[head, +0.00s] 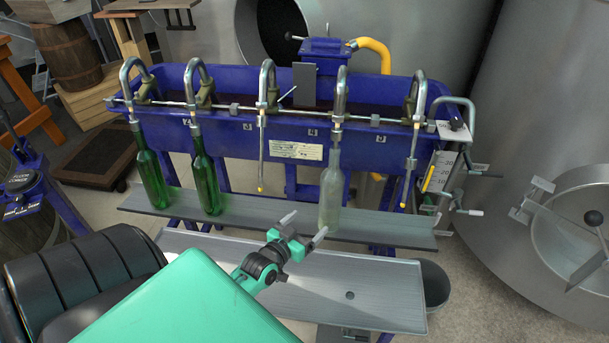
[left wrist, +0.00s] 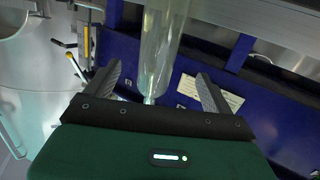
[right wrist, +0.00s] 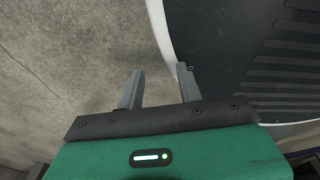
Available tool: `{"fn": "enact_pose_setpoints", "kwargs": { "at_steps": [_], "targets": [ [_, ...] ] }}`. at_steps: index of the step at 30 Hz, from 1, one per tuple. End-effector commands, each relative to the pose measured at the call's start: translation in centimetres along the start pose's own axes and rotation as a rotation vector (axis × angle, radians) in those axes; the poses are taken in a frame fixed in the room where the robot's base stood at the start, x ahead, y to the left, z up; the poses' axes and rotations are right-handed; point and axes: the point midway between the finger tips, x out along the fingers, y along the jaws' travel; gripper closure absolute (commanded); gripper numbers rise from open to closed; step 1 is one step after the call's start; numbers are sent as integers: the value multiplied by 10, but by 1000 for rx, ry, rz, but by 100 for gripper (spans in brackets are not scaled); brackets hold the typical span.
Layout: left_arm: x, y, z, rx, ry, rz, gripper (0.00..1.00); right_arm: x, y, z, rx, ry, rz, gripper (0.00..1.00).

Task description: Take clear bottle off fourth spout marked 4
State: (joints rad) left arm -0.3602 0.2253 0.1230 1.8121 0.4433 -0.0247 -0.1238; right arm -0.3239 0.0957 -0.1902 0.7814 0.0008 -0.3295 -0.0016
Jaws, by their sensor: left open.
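The clear bottle (head: 331,185) hangs upright with its neck on the fourth spout (head: 341,95), by the mark 4 (head: 313,132). Its base is at the grey shelf (head: 270,220). My left gripper (head: 304,228) is open and empty, just in front of the bottle's lower part and slightly left of it. In the left wrist view, the clear bottle (left wrist: 160,45) shows upside down between the spread fingers; contact cannot be seen. My right gripper (right wrist: 160,85) is open and empty over the floor, outside the head view.
Two green bottles (head: 152,175) (head: 206,170) hang on the first and second spouts. The third (head: 262,140) and fifth (head: 412,150) spouts are bare. A grey drip tray (head: 350,296) lies in front, and the blue filler trough (head: 220,130) stands behind.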

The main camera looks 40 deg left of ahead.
Motion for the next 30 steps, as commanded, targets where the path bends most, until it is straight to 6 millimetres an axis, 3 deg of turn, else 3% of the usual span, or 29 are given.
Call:
{"fn": "enact_pose_setpoints", "kwargs": {
  "at_steps": [24,30],
  "targets": [
    [66,1,2,-1,0,1,14,13,-12,-44,12,34,-12,64],
    [75,1,2,-1,-1,1,14,5,-5,-60,14,40,-6,64]
  ]
}}
